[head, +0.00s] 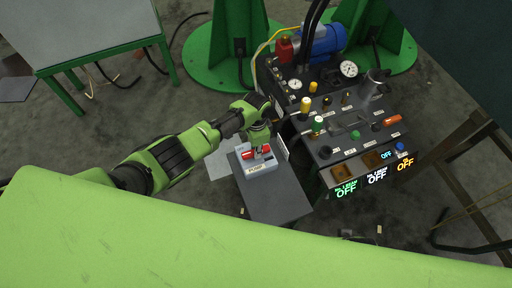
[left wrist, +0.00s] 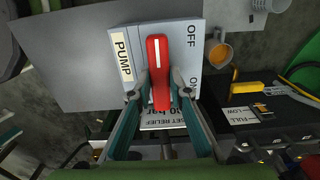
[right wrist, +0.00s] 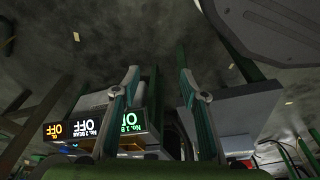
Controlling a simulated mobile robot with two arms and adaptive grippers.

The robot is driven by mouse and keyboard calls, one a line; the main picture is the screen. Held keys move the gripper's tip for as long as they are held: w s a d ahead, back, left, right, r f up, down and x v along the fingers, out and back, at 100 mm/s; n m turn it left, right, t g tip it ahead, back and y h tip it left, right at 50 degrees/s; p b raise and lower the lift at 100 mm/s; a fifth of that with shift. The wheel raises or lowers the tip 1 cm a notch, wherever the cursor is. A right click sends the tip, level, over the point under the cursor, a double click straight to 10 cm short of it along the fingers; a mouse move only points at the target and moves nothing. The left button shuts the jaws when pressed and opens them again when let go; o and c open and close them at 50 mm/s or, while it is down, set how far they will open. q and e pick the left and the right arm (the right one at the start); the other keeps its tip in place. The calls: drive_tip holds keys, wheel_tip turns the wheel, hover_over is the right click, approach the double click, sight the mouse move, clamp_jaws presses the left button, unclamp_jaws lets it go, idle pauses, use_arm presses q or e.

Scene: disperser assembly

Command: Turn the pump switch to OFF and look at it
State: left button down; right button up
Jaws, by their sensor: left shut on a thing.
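The pump switch is a pale box with a red handle (left wrist: 158,55), a PUMP label, and OFF and ON marks along one side. In the left wrist view the handle stands upright, its white-lined end at the top towards OFF and its lower part towards ON. My left gripper (left wrist: 161,82) is shut on the handle's lower part. In the head view the switch box (head: 261,167) sits on a grey panel, with my left gripper (head: 262,149) over the handle. My right gripper (right wrist: 159,78) is open and empty, seen only in the right wrist view.
A dark control console (head: 340,130) with gauges, knobs and a blue motor (head: 322,42) stands right of the switch. Its lit displays (head: 346,188) read OFF. A green-legged table (head: 85,35) is at upper left. A light green surface (head: 150,240) fills the head view's foreground.

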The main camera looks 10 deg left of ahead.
use_arm(q)
drive_tip(key=shift+a, duration=0.1)
use_arm(e)
drive_tip(key=shift+s+f, duration=0.1)
drive_tip(key=shift+f, duration=0.25)
use_arm(q)
drive_tip(key=c, duration=1.9)
unclamp_jaws()
drive_tip(key=shift+r, duration=0.1)
wheel_tip(320, 180, up, 12)
drive_tip(key=shift+f, duration=0.1)
